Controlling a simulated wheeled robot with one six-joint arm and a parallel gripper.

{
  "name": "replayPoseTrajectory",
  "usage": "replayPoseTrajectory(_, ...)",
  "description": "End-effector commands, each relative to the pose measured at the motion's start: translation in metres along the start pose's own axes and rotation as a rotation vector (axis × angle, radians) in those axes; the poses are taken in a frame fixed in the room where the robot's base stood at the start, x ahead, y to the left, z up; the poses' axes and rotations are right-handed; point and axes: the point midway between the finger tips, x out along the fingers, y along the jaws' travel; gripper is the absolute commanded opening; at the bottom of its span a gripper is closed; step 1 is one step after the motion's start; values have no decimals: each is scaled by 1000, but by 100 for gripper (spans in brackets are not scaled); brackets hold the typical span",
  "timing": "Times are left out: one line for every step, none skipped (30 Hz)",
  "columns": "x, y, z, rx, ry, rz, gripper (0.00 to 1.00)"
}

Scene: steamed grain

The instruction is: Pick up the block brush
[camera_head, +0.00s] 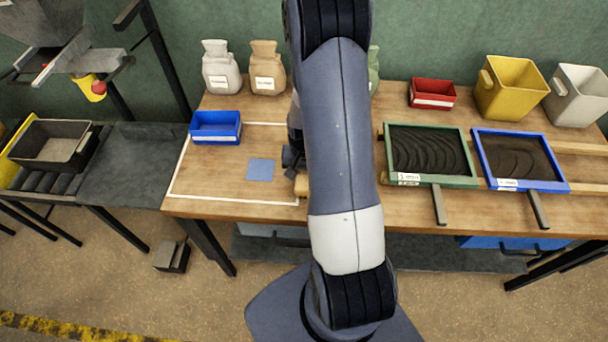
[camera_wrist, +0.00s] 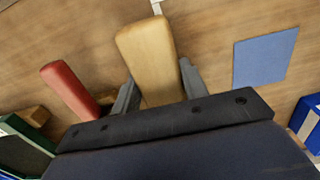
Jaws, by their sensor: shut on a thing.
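The block brush appears as a long tan wooden block (camera_wrist: 148,50) in the wrist view. It lies between the two fingers of my gripper (camera_wrist: 158,76), which is shut on it. Its near end is hidden behind the gripper body, and no bristles show. In the head view, my gripper (camera_head: 292,160) is low over the table, mostly hidden by my arm. A small end of the tan block (camera_head: 301,186) shows beside it. I cannot tell whether the block touches the table.
A red-handled thing (camera_wrist: 68,88) lies close left of the gripper in the wrist view. A blue square (camera_head: 260,170) and a blue bin (camera_head: 216,127) are left of the gripper in the head view. A green-framed tray (camera_head: 432,182) stands to the right.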

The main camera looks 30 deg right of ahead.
Motion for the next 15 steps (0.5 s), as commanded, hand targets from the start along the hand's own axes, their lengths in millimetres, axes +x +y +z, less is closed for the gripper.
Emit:
replayPoseTrajectory(-3, 0, -1, 0, 3, -1, 17)
replayPoseTrajectory(-5, 0, -1, 0, 4, -1, 17)
replayPoseTrajectory(-9, 0, -1, 0, 4, -1, 17)
replayPoseTrajectory(-12, 0, -1, 0, 3, -1, 17)
replayPoseTrajectory(-15, 0, -1, 0, 4, -1, 17)
replayPoseTrajectory(-20, 0, -1, 0, 5, -1, 17)
replayPoseTrajectory(-24, 0, -1, 0, 5, -1, 17)
replayPoseTrajectory(-29, 0, -1, 0, 7, -2, 17)
replayPoseTrajectory(-35, 0, -1, 0, 6, -2, 17)
replayPoseTrajectory(-40, 0, -1, 0, 7, -2, 17)
replayPoseTrajectory(-45, 0, -1, 0, 6, -2, 17)
replayPoseTrajectory(-52, 0, -1, 0, 7, -2, 17)
replayPoseTrajectory(-57, 0, -1, 0, 7, -2, 17)
replayPoseTrajectory(-62, 0, -1, 0, 6, -2, 17)
replayPoseTrajectory(-68, 0, -1, 0, 7, -2, 17)
